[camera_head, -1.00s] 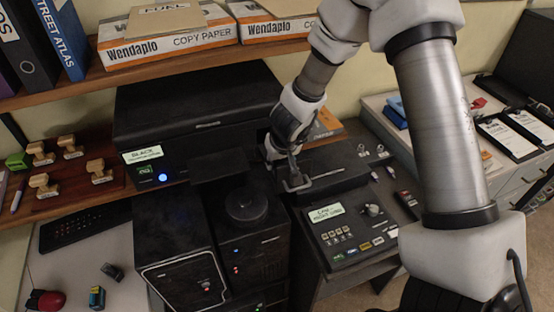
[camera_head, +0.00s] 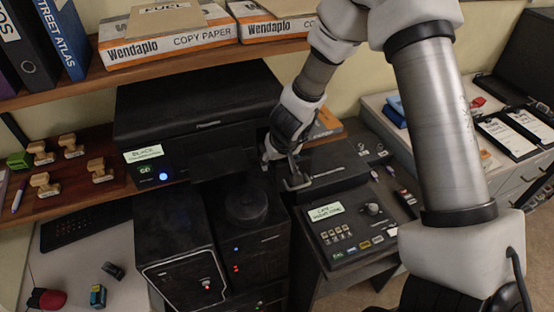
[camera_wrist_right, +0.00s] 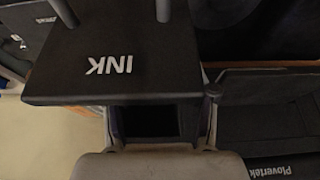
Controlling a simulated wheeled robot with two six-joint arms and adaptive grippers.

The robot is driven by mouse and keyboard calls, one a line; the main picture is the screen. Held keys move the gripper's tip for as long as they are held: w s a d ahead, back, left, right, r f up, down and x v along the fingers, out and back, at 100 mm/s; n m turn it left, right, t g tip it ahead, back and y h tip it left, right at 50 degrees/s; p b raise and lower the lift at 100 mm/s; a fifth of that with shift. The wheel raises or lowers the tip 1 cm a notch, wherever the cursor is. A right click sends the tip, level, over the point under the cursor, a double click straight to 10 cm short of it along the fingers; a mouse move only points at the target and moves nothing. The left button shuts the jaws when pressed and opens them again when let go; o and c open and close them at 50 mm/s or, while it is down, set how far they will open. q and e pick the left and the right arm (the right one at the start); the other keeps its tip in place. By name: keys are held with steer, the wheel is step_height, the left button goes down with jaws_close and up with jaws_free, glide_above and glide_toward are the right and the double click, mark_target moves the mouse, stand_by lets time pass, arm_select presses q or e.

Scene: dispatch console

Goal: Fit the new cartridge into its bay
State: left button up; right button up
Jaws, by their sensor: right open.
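The black printer (camera_head: 200,105) stands under the shelf with a lit blue button on its front. My right gripper (camera_head: 278,158) is at the printer's front right corner, jaws open. In the right wrist view its two fingers (camera_wrist_right: 160,128) stand apart on either side of a dark squarish recess or block; I cannot tell which. A dark panel marked INK (camera_wrist_right: 110,60) lies just beyond them, its lettering upside down. A dark flap (camera_head: 208,158) shows at the printer's front. I cannot clearly identify the new cartridge. My left gripper is out of view.
Black machine housings (camera_head: 180,250) with a round knob (camera_head: 246,203) stand below the printer. A control panel (camera_head: 350,225) is to the right. Stamps (camera_head: 70,146) stand on the wooden shelf.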

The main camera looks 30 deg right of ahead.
steer(key=v, duration=1.2)
steer(key=shift+s, duration=0.1)
steer(key=shift+f, duration=0.1)
